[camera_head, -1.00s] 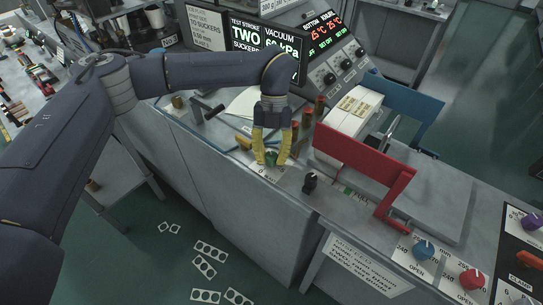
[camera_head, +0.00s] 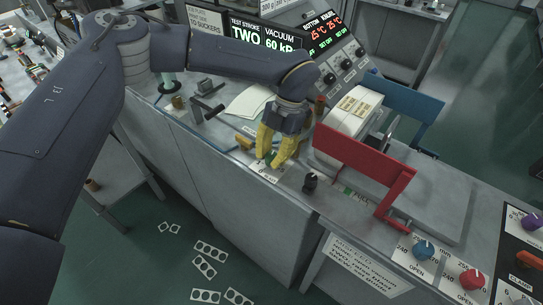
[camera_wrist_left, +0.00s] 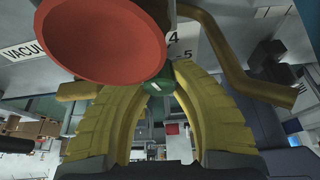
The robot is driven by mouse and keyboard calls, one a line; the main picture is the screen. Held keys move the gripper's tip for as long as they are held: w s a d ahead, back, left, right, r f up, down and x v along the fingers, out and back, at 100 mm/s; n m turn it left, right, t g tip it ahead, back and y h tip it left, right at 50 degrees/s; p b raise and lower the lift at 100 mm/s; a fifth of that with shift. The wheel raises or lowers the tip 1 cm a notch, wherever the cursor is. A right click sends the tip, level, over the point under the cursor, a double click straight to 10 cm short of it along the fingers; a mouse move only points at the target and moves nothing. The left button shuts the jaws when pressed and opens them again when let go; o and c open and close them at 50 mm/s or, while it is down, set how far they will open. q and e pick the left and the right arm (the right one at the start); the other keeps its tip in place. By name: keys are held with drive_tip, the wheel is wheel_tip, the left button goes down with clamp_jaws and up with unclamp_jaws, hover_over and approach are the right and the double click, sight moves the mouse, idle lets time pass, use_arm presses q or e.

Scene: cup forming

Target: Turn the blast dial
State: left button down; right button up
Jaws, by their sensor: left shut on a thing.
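My left gripper (camera_head: 270,162) has its yellow fingers around a small green dial (camera_head: 269,157) on the label strip at the front edge of the grey bench. The fingers are shut on the dial and hide most of it. In the left wrist view the green dial (camera_wrist_left: 156,83) shows between the curved fingertips, with a pale mark on it. Whether this is the blast dial cannot be read from its label. My right gripper is not in view.
A black knob (camera_head: 310,182) stands just right of the fingers. A red bracket (camera_head: 362,160) and a blue bracket (camera_head: 404,103) flank a machine farther right. Blue (camera_head: 423,249) and red (camera_head: 471,279) dials sit at the lower right. A large red cup shape (camera_wrist_left: 105,35) looms close in the wrist view.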

use_arm(q)
drive_tip(key=shift+s+f, duration=0.1)
drive_tip(key=shift+s, duration=0.05)
drive_tip(key=c, duration=1)
unclamp_jaws()
drive_tip(key=v, duration=1.2)
